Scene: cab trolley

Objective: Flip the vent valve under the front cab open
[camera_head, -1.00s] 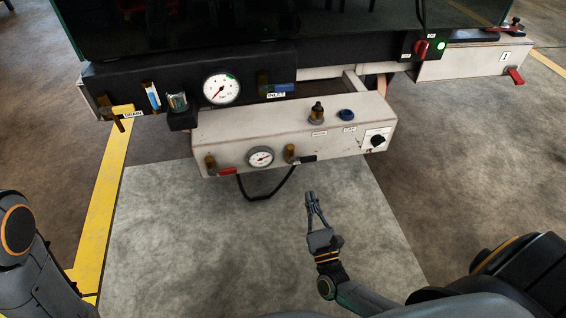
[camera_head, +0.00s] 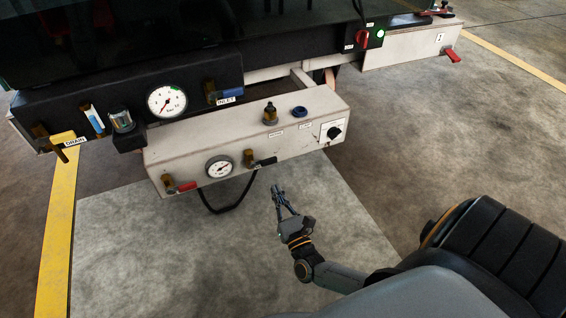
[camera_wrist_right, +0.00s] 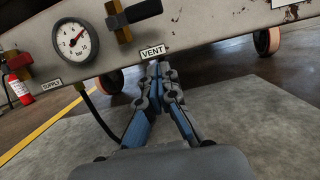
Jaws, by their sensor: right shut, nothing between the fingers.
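The vent valve is a brass body with a black lever (camera_head: 265,162) on the front face of the white lower box (camera_head: 235,127). In the right wrist view the same valve (camera_wrist_right: 120,20) is at the top, its lever pointing right, with the VENT label (camera_wrist_right: 153,50) below and to its right. My right gripper (camera_head: 278,191) is shut and empty, below and slightly right of the valve, apart from it. In the right wrist view its fingertips (camera_wrist_right: 159,68) are just below the VENT label. My left gripper is out of view.
A small gauge (camera_head: 219,167) and a red-levered supply valve (camera_head: 182,187) sit left of the vent valve. A black hose (camera_head: 228,208) loops under the box. A knob panel (camera_head: 334,131) is at the right. Open floor lies in front.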

